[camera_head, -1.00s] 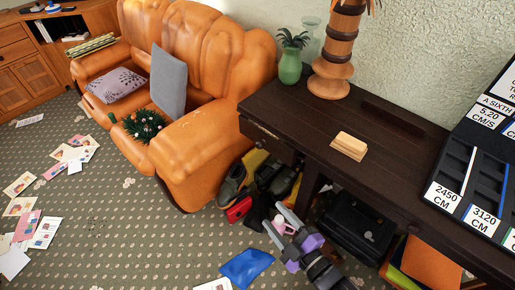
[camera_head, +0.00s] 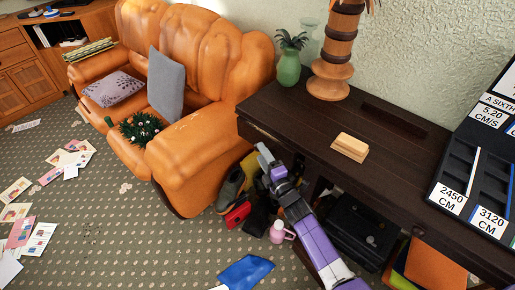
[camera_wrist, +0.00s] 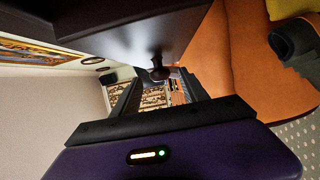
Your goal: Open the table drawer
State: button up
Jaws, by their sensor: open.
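The dark wooden table (camera_head: 300,120) stands against the wall on the right in the head view, with its drawer at the left end. My gripper (camera_head: 266,156) is at the drawer end, just below the tabletop edge. In the wrist view, the dark round drawer knob (camera_wrist: 158,73) shows between the fingers of my open gripper (camera_wrist: 160,84). The dark drawer face (camera_wrist: 130,40) is close above. I cannot tell whether either finger touches the knob. The drawer looks shut.
An orange leather sofa (camera_head: 205,150) stands close to the left of the table. Shoes (camera_head: 231,190), a pink mug (camera_head: 280,232) and a black case (camera_head: 362,232) lie below. A wooden block (camera_head: 350,147) and green vase (camera_head: 289,68) stand on the tabletop.

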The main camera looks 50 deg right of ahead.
jog(key=shift+x, duration=2.1)
jog(key=shift+c, duration=0.2)
grip_shut()
jog(key=shift+f, duration=0.1)
